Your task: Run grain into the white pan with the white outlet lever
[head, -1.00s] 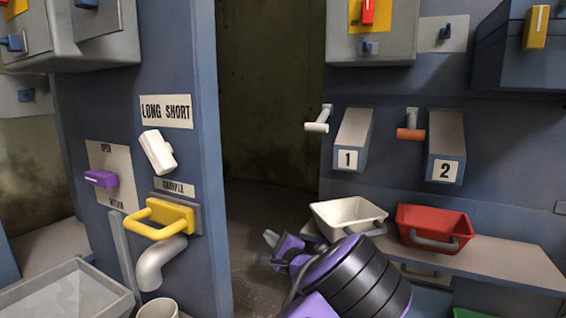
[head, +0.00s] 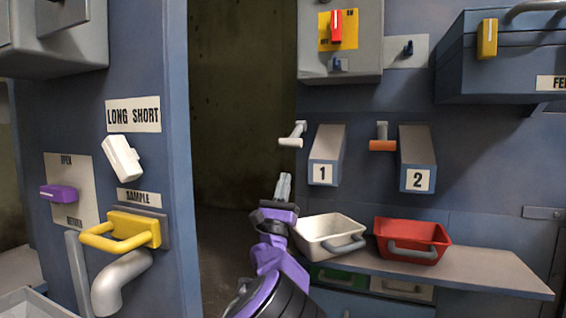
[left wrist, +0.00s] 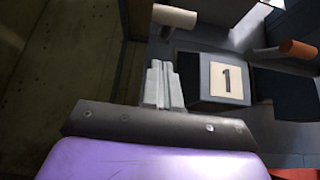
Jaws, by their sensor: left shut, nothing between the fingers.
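The white outlet lever (head: 291,141) sticks out from the wall beside outlet spout 1 (head: 325,155). In the left wrist view the white lever (left wrist: 175,16) shows at the top and spout 1 (left wrist: 226,80) right of the fingers. The white pan (head: 330,236) stands on the shelf below spout 1, and its inside looks empty. My left gripper (head: 284,180) points up, below the white lever and apart from it. Its fingers (left wrist: 160,72) are shut together with nothing between them. My right gripper is not in view.
An orange lever (head: 383,144) and spout 2 (head: 417,160) are to the right, above a red pan (head: 411,240) on the same shelf (head: 500,272). A blue-grey panel with a yellow handle (head: 122,230) stands at left. The dark gap between panels is open.

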